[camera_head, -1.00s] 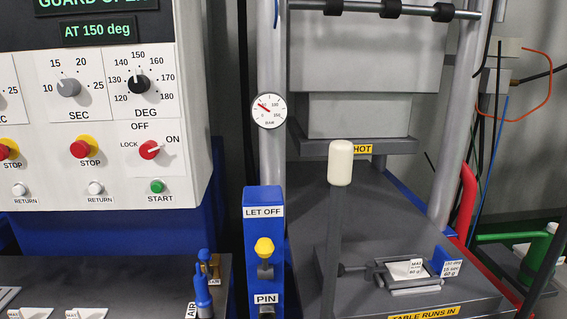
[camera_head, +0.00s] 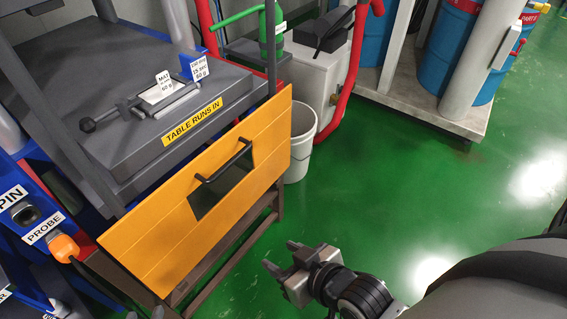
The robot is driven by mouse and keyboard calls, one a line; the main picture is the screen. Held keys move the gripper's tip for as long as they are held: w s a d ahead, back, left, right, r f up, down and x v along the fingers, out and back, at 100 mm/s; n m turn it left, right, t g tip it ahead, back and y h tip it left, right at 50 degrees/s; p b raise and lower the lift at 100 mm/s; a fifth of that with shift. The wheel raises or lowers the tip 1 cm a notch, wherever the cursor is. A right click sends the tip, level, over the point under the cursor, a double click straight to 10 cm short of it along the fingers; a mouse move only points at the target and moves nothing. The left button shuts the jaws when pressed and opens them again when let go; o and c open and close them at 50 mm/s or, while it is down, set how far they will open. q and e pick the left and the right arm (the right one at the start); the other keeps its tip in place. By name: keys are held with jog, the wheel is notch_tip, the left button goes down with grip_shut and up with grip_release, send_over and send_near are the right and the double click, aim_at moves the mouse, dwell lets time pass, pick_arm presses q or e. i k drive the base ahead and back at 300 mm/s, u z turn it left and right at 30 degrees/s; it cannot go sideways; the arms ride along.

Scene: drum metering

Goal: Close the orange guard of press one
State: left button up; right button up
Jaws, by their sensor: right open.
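The orange guard (camera_head: 162,237) of the press hangs down, tilted, in front of the press table (camera_head: 120,72). It has a dark bar handle (camera_head: 222,164) over a dark window (camera_head: 224,192). My right gripper (camera_head: 280,256) comes in from the lower right. It is open and empty, above the green floor, to the right of and below the handle and apart from the guard. My left gripper is not in view.
A mould with a handle and a MAT card (camera_head: 163,80) lies on the table. A white bin (camera_head: 300,143) and a red pipe (camera_head: 350,75) stand right of the guard. Blue drums (camera_head: 456,30) are at the back right. The green floor (camera_head: 400,200) between is clear.

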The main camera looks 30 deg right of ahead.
aim_at(161, 240)
jog(key=u, duration=2.35)
jog(key=k, duration=1.6)
jog(key=z, duration=1.95)
jog(key=i, duration=1)
jog(key=z, duration=0.05)
